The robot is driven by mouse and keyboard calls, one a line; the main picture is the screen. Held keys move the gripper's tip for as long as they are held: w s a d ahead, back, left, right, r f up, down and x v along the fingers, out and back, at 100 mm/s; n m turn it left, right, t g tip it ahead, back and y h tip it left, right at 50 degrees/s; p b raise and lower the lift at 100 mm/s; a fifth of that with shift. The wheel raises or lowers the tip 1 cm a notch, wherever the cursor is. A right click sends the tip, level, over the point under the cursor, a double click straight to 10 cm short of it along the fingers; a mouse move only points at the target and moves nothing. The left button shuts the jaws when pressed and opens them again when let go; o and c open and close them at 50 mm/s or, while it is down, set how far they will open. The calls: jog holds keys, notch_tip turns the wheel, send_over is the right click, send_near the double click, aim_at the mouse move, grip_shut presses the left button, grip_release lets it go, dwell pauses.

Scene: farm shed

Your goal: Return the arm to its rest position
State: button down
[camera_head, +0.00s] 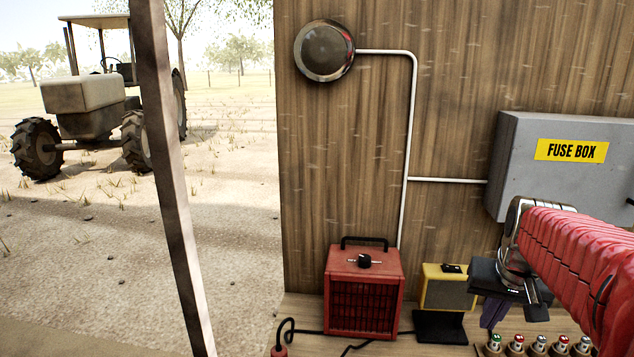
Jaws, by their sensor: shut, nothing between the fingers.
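My arm, in a red ribbed sleeve, reaches in from the right edge of the head view. My gripper (535,298) is at its end, dark and pointing down. It is shut, with nothing seen held in it. It hangs in front of the wooden wall, below the grey fuse box (520,150) and above a row of small bottle-like items with coloured tops (517,344). My arm hides part of the wall and of the bench behind it.
A red heater (362,300) with a black cable stands on the bench (300,310). A yellow device (447,290) stands right of it, near my gripper. A round lamp (324,50) and white conduit (411,120) are on the wall. A post (170,170) and tractor (85,95) are left.

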jog(key=s+a+f+n+t, duration=0.1)
jog(key=s+a+n, duration=0.1)
jog(key=s+a, duration=0.5)
jog(key=s+a+f+n+y, duration=0.1)
jog(key=s+a+f+n, duration=0.1)
jog(key=s+a, duration=0.5)
jog(key=a+n, duration=0.1)
jog(key=a, duration=0.5)
jog(key=shift+a+t, duration=0.35)
jog(key=shift+t, duration=0.05)
